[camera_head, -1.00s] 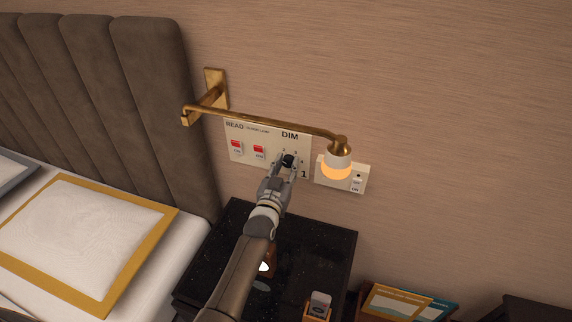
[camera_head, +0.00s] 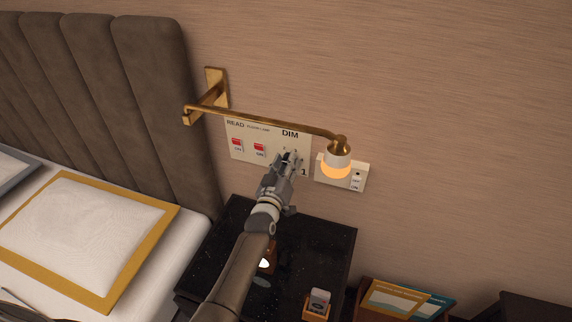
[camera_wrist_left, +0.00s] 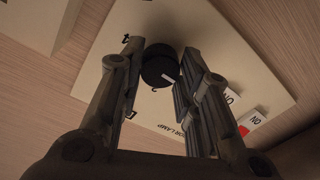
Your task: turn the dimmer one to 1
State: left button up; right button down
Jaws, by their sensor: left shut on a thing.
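The dimmer knob (camera_wrist_left: 160,66) is black and round, with a short white mark on its face. It is on the cream switch panel (camera_head: 268,157), under the word DIM, with a "1" printed at its lower right. My left gripper (camera_head: 289,156) reaches the panel from below and hides most of the knob in the head view. In the left wrist view, the fingers of my left gripper (camera_wrist_left: 160,68) are on both sides of the knob and shut on it. My right gripper is not in view.
A brass lamp arm (camera_head: 265,122) with a lit shade (camera_head: 337,161) crosses just above the panel. Red switches (camera_head: 259,148) are left of the knob. A second plate (camera_head: 357,178) is to the right. A black nightstand (camera_head: 335,245) stands below.

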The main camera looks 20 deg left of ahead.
pick_arm(q)
jog(key=shift+f, duration=0.15)
jog(key=o, duration=1)
jog(key=shift+o, duration=0.2)
jog(key=shift+s, duration=0.1)
jog(key=s, duration=1.2)
jog(key=shift+d, duration=0.15)
